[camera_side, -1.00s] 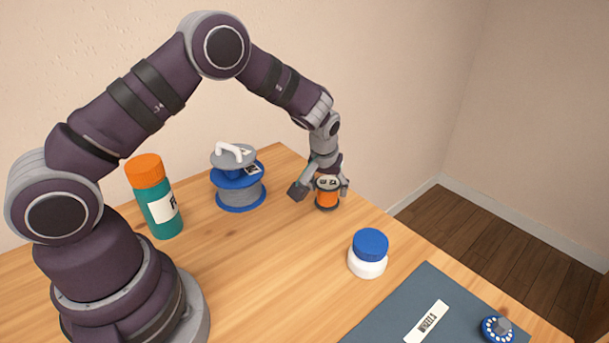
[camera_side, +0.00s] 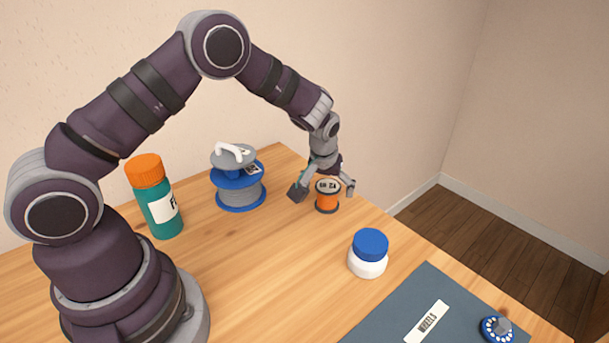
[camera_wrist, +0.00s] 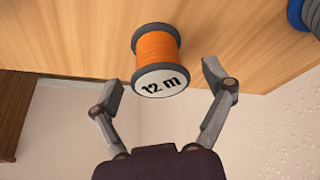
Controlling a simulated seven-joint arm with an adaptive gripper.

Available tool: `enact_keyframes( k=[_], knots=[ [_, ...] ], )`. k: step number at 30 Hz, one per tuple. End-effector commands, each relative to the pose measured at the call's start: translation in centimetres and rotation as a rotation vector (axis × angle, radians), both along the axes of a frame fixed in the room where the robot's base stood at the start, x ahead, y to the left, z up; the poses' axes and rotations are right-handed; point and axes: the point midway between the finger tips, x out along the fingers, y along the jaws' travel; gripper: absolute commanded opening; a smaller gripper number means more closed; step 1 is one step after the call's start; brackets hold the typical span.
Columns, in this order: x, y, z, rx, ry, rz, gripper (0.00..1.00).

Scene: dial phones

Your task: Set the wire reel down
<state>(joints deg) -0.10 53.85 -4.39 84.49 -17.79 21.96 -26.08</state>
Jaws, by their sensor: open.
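The wire reel (camera_side: 327,197) is a small spool of orange wire with dark flanges and a white end label. It stands upright on the wooden table (camera_side: 270,270) near the far edge. In the wrist view the reel (camera_wrist: 158,58) shows its label, which reads "12 m". My gripper (camera_side: 322,191) is around the reel in the side view, with its fingers spread wide. In the wrist view my gripper (camera_wrist: 163,92) has one finger on each side, and both fingers are clear of the reel.
A larger blue and grey spool (camera_side: 240,185) stands left of the reel. A teal bottle with an orange cap (camera_side: 158,205) stands near my base. A white jar with a blue lid (camera_side: 368,255) is in front. A grey mat (camera_side: 385,325) holds a label and a blue dial wheel (camera_side: 497,328).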

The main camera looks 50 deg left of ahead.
Motion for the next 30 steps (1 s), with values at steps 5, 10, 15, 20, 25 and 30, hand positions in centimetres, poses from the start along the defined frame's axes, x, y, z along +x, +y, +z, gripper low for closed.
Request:
enact_keyframes(
  k=[5,10,15,20,25,30],
  knots=[
    [-1.0,-0.8,3.5,0.0,-0.007,-0.003,0.81],
    [-2.4,-1.7,7.4,0.0,-0.007,-0.003,0.81],
    [-3.4,-2.3,9.9,0.0,-0.004,-0.002,0.81],
    [-4.3,-2.4,11.8,-0.001,-0.009,-0.026,0.81],
    [-9.3,-2.4,16.6,0.0,-0.035,-0.205,0.81],
    [-15.8,-2.9,18.7,0.012,-0.068,-0.418,0.81]
  ],
)
